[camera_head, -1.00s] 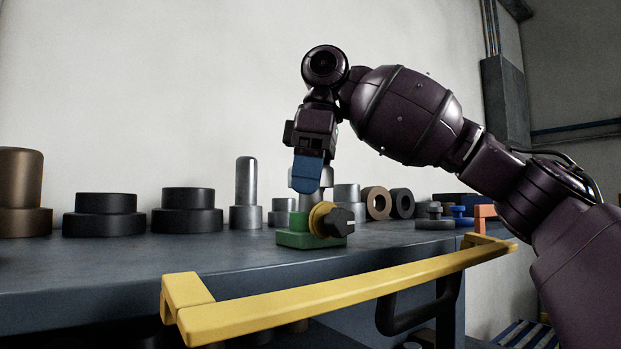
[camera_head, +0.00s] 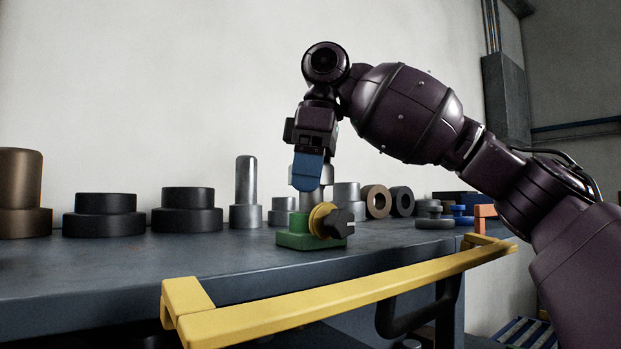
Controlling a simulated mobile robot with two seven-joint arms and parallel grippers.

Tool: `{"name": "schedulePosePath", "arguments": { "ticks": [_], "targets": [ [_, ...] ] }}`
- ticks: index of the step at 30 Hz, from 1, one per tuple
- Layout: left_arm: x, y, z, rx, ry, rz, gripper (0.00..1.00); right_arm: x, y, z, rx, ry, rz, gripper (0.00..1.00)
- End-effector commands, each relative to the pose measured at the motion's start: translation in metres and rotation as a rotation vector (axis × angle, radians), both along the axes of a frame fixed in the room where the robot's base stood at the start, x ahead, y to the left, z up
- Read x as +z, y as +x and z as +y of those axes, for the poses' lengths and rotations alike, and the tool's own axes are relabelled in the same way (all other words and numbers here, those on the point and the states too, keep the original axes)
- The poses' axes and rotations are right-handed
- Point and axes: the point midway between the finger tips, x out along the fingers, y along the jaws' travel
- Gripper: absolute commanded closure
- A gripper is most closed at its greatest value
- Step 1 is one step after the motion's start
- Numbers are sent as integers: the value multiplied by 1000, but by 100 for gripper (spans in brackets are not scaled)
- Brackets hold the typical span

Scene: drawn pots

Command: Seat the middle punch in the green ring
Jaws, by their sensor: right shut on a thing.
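My right gripper (camera_head: 308,172) points down with blue fingers. It is shut on a silver stepped punch (camera_head: 326,176), mostly hidden behind the fingers. The green ring (camera_head: 297,240) is a holder on the bench near its front edge, right below the punch, with a yellow collar (camera_head: 318,217) and a black knob (camera_head: 340,224) on its side. The lower part of the punch runs down toward the top of the green ring. I cannot tell whether it is inside or just above it. My left gripper is out of view.
Black stepped parts (camera_head: 187,211), a bronze part (camera_head: 22,195) and silver parts (camera_head: 246,195) stand along the back. Rings (camera_head: 377,202) stand on edge to the right. A yellow rail (camera_head: 330,297) runs along the bench's front. The bench (camera_head: 130,262) is clear at front left.

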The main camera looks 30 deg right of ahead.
Motion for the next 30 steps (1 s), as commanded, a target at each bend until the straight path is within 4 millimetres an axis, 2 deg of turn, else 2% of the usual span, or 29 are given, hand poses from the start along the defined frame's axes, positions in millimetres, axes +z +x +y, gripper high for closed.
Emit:
{"name": "schedulePosePath", "arguments": {
  "ticks": [17,30],
  "targets": [
    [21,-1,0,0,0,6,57,22,1,0,0,2,-1,85],
    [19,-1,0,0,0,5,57,37,1,0,0,1,-2,85]
  ]
}}
